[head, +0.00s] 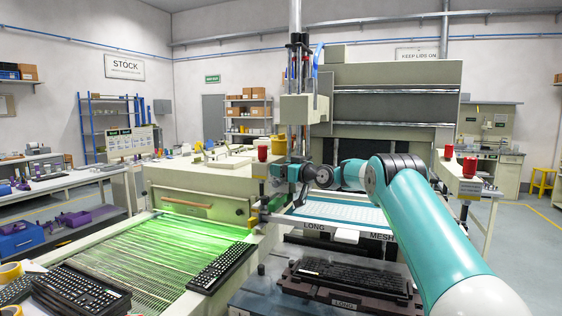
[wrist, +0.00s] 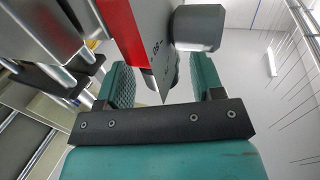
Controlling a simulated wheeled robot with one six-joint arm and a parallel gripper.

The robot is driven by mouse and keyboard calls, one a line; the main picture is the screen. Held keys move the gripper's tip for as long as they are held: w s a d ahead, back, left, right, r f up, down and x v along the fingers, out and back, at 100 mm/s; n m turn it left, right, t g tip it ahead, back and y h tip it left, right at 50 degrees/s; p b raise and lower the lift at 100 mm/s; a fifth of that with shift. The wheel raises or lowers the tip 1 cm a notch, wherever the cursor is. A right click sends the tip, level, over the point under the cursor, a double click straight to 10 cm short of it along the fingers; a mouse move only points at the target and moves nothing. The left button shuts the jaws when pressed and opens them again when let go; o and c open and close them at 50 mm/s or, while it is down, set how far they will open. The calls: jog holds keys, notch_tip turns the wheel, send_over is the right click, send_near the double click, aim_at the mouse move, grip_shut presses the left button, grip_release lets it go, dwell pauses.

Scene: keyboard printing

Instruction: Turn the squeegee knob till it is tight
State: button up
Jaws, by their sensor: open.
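A grey knob (wrist: 198,28) with a short cylindrical body shows in the upper middle of the wrist view. It sits just beyond the right finger and beside a red and silver scale plate (wrist: 140,40) with a pointed tip. My gripper (wrist: 163,78) has its two green fingers apart, with the plate's lower end showing between them. The knob does not appear to be between the fingers; I cannot tell whether anything touches. In the head view my gripper (head: 285,174) is at the printer's upright squeegee column (head: 297,110), and the knob is too small to make out there.
A screen frame (head: 335,211) marked LONG and MESH lies below my gripper. A black keyboard (head: 350,275) rests in a fixture under it. A green-lit belt (head: 165,250) with another keyboard (head: 222,267) is on the left.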

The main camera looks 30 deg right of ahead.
jog(key=shift+w+a, duration=0.15)
jog(key=shift+w, duration=0.3)
jog(key=c, duration=0.9)
jog(key=shift+f+b, duration=0.1)
jog(key=shift+b, duration=0.3)
